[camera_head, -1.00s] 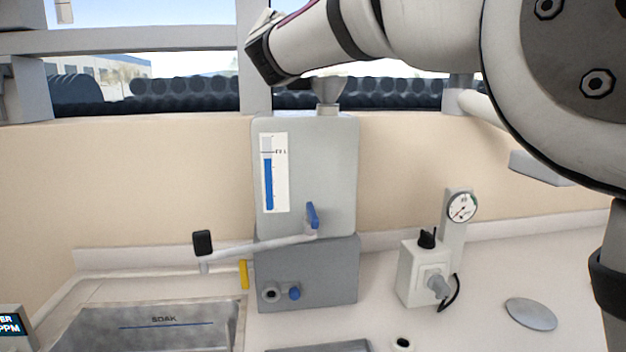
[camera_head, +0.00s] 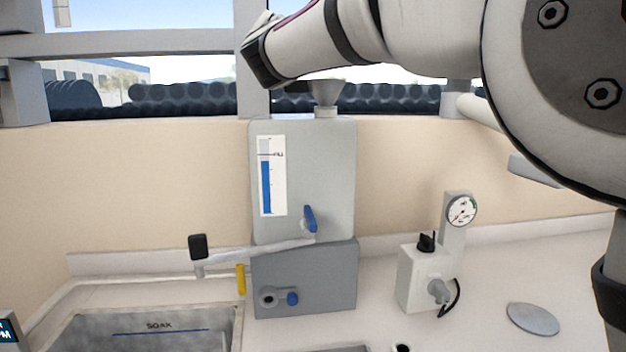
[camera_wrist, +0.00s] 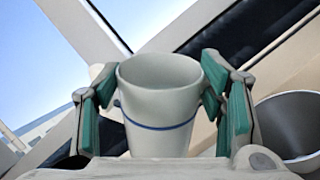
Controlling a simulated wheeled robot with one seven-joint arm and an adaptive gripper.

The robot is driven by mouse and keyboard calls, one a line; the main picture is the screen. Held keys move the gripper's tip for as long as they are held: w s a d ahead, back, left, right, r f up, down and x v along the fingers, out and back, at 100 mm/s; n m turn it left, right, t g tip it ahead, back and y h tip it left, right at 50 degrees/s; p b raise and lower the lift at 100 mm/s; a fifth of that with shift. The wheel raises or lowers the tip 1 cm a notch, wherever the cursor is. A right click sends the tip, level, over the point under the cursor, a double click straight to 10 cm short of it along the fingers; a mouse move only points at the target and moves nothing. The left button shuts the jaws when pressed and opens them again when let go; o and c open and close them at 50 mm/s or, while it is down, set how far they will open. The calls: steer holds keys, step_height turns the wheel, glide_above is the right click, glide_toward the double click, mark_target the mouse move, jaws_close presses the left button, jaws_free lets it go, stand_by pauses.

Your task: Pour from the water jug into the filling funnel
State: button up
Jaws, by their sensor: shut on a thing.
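The water jug (camera_wrist: 160,105) is a white vessel with a blue line round it. In the wrist view my gripper (camera_wrist: 160,92) is shut on it, with a green-padded finger on each side. The inside wall of the jug shows; I cannot make out any water in it. The filling funnel (camera_head: 327,92) is a grey cone on top of the grey tank (camera_head: 335,170). In the wrist view a grey round opening, which looks like the funnel (camera_wrist: 292,125), lies right of the jug, apart from it. In the head view my gripper and the jug are out of sight.
A level gauge (camera_head: 271,178) with a blue column is on the tank's front, with a blue-handled tap (camera_head: 309,219) below. A sink marked SOAK (camera_head: 160,328) is at lower left. A dial device (camera_head: 428,265) and a grey disc (camera_head: 533,319) are on the right counter.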

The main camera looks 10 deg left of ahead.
steer(key=shift+s+d+f+m+t+h+b, duration=0.1)
steer(key=shift+f+m+h+b, duration=0.15)
steer(key=shift+m+b, duration=0.6)
steer(key=shift+w+d+f+m+t+h+b, duration=0.1)
steer(key=shift+f+m+h+b, duration=0.15)
steer(key=shift+b, duration=1.2)
steer(key=shift+s+d+f+m+t+h+b, duration=0.1)
steer(key=shift+f+m+h+b, duration=0.15)
steer(key=shift+m+b, duration=0.65)
stand_by(1.0)
steer(key=shift+d+m+h+b, duration=0.2)
steer(key=shift+m+h+b, duration=0.4)
steer(key=shift+b, duration=0.7)
stand_by(2.5)
